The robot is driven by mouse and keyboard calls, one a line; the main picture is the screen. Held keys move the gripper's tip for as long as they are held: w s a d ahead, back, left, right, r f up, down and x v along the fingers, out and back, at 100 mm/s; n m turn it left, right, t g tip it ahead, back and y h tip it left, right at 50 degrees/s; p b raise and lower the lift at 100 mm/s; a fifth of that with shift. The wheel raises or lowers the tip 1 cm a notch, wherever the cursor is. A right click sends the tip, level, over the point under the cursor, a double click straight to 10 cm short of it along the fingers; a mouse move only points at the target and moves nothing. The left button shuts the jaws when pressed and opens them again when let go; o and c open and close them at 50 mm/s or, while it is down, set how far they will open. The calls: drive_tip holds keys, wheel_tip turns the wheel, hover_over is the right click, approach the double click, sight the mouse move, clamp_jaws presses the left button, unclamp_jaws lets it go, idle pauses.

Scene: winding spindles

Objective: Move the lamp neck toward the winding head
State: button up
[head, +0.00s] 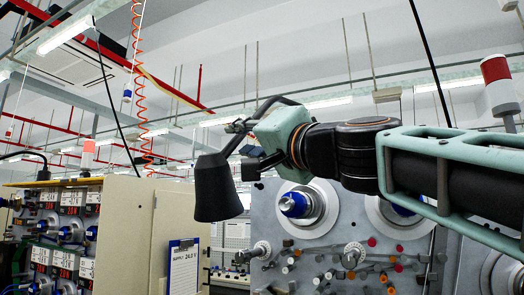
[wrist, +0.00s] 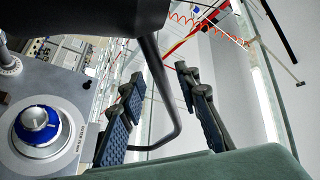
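The lamp has a black cone-shaped shade (head: 218,190) hanging at centre-left in the head view, with a thin dark neck (head: 268,101) arching over my gripper. My gripper (head: 246,146) is beside the neck, just right of the shade. In the wrist view my gripper (wrist: 160,78) has its two fingers wide apart, and the bent neck (wrist: 176,112) runs between them, with no clear grip on it. The shade (wrist: 80,12) fills the upper left there. The winding head, a grey panel with a blue-hubbed spindle (head: 295,205), stands below my wrist; its hub (wrist: 37,127) shows at left in the wrist view.
A beige cabinet (head: 130,225) with a clipboard (head: 183,265) stands left of the panel. Racks of spindles (head: 65,225) are at far left. A red-and-white signal light (head: 498,85) is at right. An orange coiled hose (head: 139,80) hangs behind. The space above is mostly free.

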drive_tip(key=shift+x, duration=1.25)
drive_tip(key=shift+c, duration=0.4)
clamp_jaws()
